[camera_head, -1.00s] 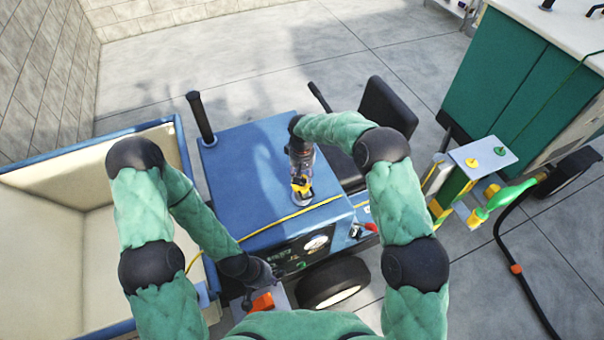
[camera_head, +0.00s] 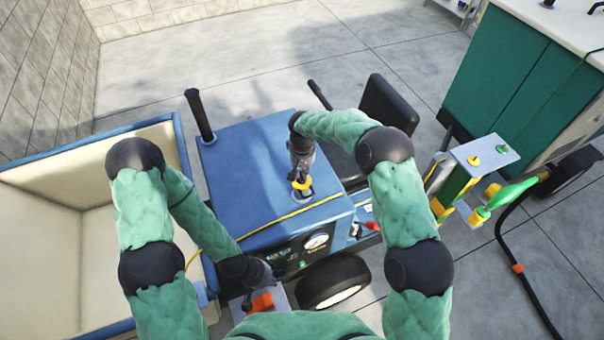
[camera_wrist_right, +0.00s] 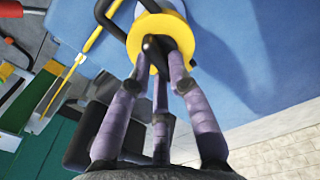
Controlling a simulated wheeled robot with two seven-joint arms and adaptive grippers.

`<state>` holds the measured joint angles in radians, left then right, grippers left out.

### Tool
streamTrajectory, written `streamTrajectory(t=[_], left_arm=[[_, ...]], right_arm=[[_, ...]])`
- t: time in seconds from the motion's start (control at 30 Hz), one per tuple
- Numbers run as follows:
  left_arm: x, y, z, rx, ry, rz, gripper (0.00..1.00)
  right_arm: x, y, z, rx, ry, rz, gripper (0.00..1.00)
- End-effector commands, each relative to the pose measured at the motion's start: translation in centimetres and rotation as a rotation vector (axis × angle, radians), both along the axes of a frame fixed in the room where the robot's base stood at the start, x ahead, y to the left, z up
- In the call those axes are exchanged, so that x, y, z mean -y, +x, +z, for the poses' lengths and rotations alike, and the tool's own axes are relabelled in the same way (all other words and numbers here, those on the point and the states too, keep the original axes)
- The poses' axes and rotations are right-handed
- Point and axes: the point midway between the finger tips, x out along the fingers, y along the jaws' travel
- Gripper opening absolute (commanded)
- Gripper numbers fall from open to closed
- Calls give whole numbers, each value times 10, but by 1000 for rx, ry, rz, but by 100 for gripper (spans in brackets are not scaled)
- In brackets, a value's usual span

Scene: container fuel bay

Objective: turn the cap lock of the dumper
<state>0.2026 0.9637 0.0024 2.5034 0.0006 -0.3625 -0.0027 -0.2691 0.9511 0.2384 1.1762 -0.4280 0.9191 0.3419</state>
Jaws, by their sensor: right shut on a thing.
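The dumper's blue body (camera_head: 245,165) fills the middle of the head view. Its cap, a yellow ring (camera_head: 301,184) with a black middle part, sits on top near the front edge. In the right wrist view the yellow ring (camera_wrist_right: 188,36) shows large, with the black part between my fingertips. My right gripper (camera_head: 301,178) points down at the cap and is shut on its black middle part; its fingers also show in the right wrist view (camera_wrist_right: 160,58). My left gripper (camera_head: 268,284) is low, beside an orange piece (camera_head: 262,303) at the dumper's front; its fingers are unclear.
A yellow hose or cord (camera_head: 290,216) runs along the dumper's front edge. A black post (camera_head: 200,116) stands at its left corner and a black seat (camera_head: 388,106) behind right. The cream-lined skip (camera_head: 40,233) is left. A green-handled nozzle (camera_head: 512,194) hangs at right.

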Motion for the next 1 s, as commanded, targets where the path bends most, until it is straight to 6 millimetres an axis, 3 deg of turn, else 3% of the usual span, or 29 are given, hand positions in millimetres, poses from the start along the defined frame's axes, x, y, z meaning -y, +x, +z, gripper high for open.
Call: streamTrajectory(t=[0.4,1.0], left_arm=[[0,0,-33,0,0,0,0],[0,0,-61,0,0,0,0]], right_arm=[[2,-1,-2,2,0,-387,0],[3,-5,-1,0,0,-955,0]])
